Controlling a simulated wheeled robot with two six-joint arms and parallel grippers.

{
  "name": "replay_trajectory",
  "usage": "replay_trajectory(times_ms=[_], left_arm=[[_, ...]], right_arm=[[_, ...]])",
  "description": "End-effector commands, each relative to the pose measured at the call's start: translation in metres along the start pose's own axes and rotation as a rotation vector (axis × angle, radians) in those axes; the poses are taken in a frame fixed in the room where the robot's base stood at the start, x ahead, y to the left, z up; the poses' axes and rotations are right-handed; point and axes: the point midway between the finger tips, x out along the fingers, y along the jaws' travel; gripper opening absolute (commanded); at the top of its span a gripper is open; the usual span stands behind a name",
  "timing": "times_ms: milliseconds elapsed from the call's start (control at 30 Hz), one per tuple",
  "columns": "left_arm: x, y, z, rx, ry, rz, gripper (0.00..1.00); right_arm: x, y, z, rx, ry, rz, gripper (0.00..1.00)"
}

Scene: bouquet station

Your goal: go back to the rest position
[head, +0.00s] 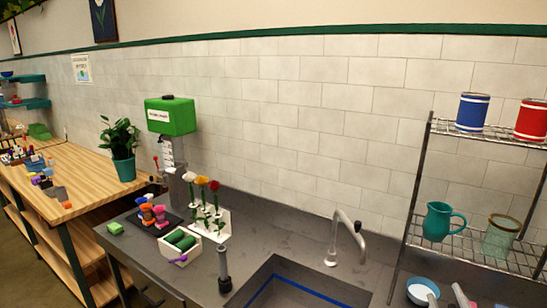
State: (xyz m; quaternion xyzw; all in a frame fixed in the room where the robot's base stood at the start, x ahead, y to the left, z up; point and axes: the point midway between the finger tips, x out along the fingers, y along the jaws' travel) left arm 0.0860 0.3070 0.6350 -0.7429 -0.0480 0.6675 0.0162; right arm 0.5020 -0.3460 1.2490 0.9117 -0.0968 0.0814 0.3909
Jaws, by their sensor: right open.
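My left gripper is not in view.
A dark sink (290,290) with a tap (346,232) is in the grey counter. A wire rack (420,180) holds cans, a teal jug (440,222) and a glass jar (500,238). Flowers stand in a white holder (210,228). A wooden bench (90,175) is left.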

Motion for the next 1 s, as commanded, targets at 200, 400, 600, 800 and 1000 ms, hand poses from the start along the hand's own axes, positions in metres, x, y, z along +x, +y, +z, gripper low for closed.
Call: replay_trajectory(times_ms=[200, 400, 600, 800, 1000], left_arm=[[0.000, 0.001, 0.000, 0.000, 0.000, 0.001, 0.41], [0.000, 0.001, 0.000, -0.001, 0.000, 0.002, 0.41], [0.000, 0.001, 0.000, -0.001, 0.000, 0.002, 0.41], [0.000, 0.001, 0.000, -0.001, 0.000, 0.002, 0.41], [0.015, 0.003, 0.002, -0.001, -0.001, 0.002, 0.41]], right_arm=[[-0.069, -0.020, 0.068, 0.197, -0.451, -0.038, 0.40], [-0.157, -0.057, 0.105, 0.340, -0.853, -0.174, 0.40], [-0.236, -0.088, 0.108, 0.431, -1.144, -0.347, 0.40], [-0.302, -0.107, 0.093, 0.489, -1.350, -0.520, 0.40], [-0.310, -0.149, 0.133, 0.492, -1.394, -0.555, 0.40]])
